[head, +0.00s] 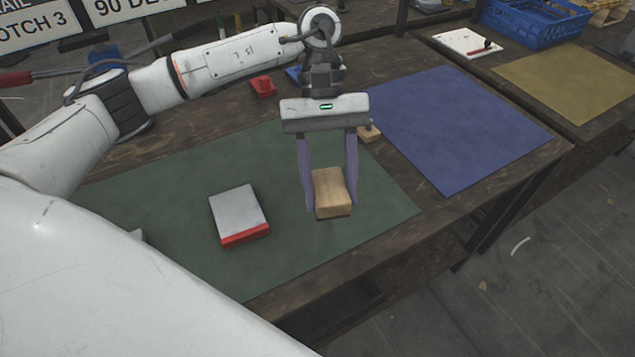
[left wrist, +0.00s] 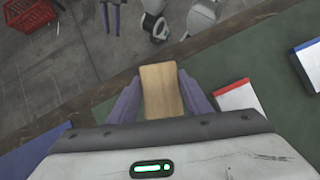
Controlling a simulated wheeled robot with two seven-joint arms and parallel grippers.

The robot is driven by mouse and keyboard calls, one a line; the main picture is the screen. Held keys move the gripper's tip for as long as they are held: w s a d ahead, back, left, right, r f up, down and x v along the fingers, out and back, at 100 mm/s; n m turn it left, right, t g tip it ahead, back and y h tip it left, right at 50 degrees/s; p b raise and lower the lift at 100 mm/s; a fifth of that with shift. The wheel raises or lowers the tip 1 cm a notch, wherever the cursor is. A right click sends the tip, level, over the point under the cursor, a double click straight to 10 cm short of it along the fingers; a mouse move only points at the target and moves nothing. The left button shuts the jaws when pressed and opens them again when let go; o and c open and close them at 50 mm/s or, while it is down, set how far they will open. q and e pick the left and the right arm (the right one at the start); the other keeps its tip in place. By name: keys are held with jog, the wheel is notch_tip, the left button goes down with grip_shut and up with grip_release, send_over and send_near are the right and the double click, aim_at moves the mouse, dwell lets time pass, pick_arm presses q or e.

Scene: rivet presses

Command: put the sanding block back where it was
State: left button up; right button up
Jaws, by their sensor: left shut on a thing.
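My left gripper (head: 330,200) is shut on a tan wooden block, which I take to be the sanding block (head: 333,197). The purple fingers lie along its two sides. The block is over the right part of the green mat (head: 385,205) in the head view; I cannot tell its exact height. In the left wrist view the block (left wrist: 161,90) shows between the fingers, with the table edge behind it.
A white box with a red edge (head: 238,212) lies left of the block on the green mat. A blue mat (head: 455,125) is to the right. A small wooden piece (head: 369,133) and a red tray (head: 263,87) lie behind. The green mat's front right is clear.

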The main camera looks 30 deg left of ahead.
aim_at(335, 168)
pick_arm(q)
jog(key=w+n+t, duration=0.1)
jog(key=n, duration=0.2)
jog(key=w+a+f+n+t+h+b, duration=0.1)
jog(key=w+n+t, duration=0.1)
jog(key=n, duration=0.1)
jog(key=w+a+n+t+h, duration=0.1)
jog(key=w+n+t, duration=0.1)
jog(key=n, duration=0.1)
jog(key=shift+f+n+b, duration=0.15)
jog(key=shift+n+b, duration=0.25)
jog(key=w+a+r+n+t+b, duration=0.1)
jog(key=w+a+n+t, duration=0.35)
jog(key=n, duration=0.25)
jog(key=shift+g+y, duration=0.35)
jog(key=shift+y, duration=0.05)
jog(key=f, duration=0.5)
jog(key=shift+d, duration=0.3)
jog(key=shift+f, duration=2.2)
